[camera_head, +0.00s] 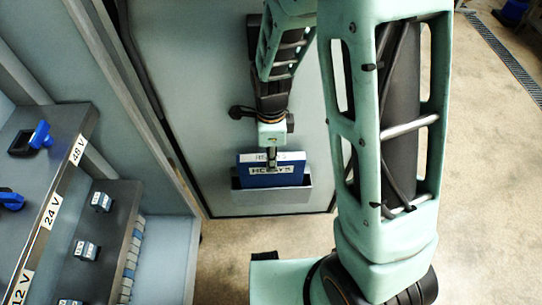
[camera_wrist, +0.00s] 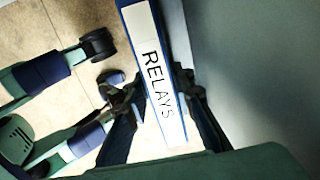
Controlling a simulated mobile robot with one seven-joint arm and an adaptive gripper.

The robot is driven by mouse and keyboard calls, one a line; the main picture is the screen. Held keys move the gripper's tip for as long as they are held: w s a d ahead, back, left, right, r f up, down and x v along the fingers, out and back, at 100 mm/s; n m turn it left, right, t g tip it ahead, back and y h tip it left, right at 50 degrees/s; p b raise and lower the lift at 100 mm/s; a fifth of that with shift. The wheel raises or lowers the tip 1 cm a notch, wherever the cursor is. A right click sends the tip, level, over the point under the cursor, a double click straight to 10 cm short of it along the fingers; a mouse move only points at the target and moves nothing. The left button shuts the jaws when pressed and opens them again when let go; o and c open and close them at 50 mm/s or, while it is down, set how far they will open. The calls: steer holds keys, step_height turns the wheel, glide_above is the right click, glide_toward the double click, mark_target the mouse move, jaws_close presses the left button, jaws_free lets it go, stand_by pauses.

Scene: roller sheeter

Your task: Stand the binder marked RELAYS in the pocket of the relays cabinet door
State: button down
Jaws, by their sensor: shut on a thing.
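The blue binder with white labels (camera_head: 251,179) is upright at the cabinet door in the head view. In the wrist view the white spine label of the binder (camera_wrist: 160,85) reads RELAYS. My gripper (camera_head: 271,157) is shut on the binder's top part, with one finger on each side of the spine in the wrist view (camera_wrist: 165,125). The grey door pocket (camera_head: 272,199) is directly below the binder, and its front wall seems to cover the binder's lower edge. How deep the binder sits, and whether it touches the pocket floor, is hidden.
The grey cabinet door (camera_head: 190,60) stands behind the pocket. At left is a shelf (camera_head: 60,150) with voltage labels and blue-handled items, above a lower panel (camera_head: 105,225) with small blue devices. Open floor (camera_head: 480,170) lies at right.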

steer(key=shift+f+b, duration=0.9)
steer(key=shift+f, duration=0.35)
steer(key=c, duration=1.6)
jaws_free()
step_height(320, 180, up, 12)
